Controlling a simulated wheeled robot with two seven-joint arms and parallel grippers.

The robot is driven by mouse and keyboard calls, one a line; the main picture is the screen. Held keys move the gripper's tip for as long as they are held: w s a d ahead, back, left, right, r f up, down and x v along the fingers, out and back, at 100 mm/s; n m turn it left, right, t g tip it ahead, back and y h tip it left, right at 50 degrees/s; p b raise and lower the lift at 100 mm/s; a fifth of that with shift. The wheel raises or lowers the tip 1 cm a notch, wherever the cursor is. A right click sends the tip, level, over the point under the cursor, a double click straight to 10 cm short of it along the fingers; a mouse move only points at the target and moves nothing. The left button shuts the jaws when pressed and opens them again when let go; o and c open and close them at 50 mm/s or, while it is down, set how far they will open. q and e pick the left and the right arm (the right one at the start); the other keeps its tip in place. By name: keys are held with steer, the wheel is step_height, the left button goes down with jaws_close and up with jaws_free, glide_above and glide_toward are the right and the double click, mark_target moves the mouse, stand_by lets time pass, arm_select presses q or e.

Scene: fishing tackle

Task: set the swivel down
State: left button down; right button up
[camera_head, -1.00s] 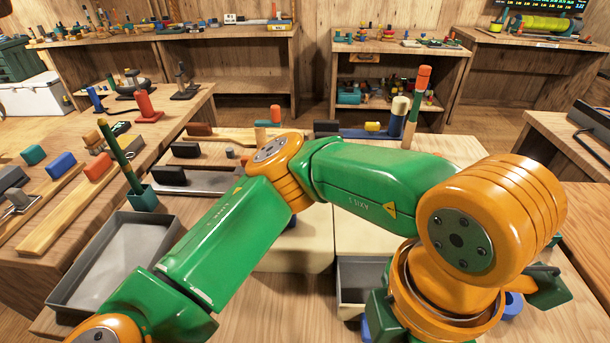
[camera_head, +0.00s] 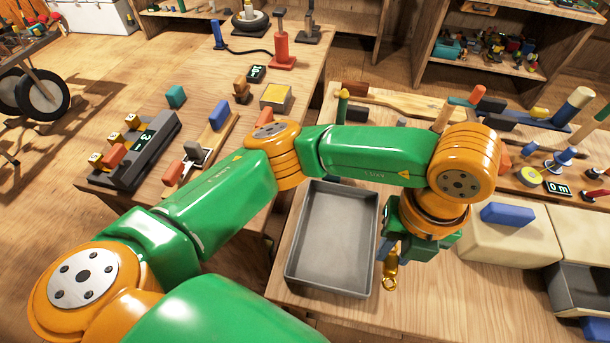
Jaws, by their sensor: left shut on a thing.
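The swivel (camera_head: 390,278) is a small brass-coloured piece with a ring at its lower end. It hangs below my left gripper (camera_head: 393,254), which is shut on it. The gripper points down just right of a grey rectangular tray (camera_head: 289,272), near the tray's right wall. The swivel appears to be above the wooden table; its height is hard to tell. The upper part of the swivel is hidden in the jaws. The tray looks empty. My right gripper is not in view.
A cream box (camera_head: 508,243) with a blue block (camera_head: 507,213) on it stands to the right, beside a second grey tray (camera_head: 582,288). Wooden and blue tools lie along the back. Bare table (camera_head: 440,305) shows in front of the cream box.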

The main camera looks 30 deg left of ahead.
arm_select(q)
steer(key=w+a+f+p, duration=0.1)
steer(key=w+a+f, duration=0.3)
steer(key=a, duration=0.2)
steer(key=b, duration=0.2)
glide_above(335, 231)
step_height(335, 231, down, 6)
steer(key=shift+s+d+r, duration=0.1)
steer(key=shift+d+r, duration=0.05)
step_height(335, 231, down, 3)
steer(key=shift+r+p, duration=0.2)
steer(key=shift+p, duration=0.6)
steer(key=shift+f, duration=0.4)
steer(key=c, duration=0.7)
jaws_free()
steer(key=shift+o, duration=0.2)
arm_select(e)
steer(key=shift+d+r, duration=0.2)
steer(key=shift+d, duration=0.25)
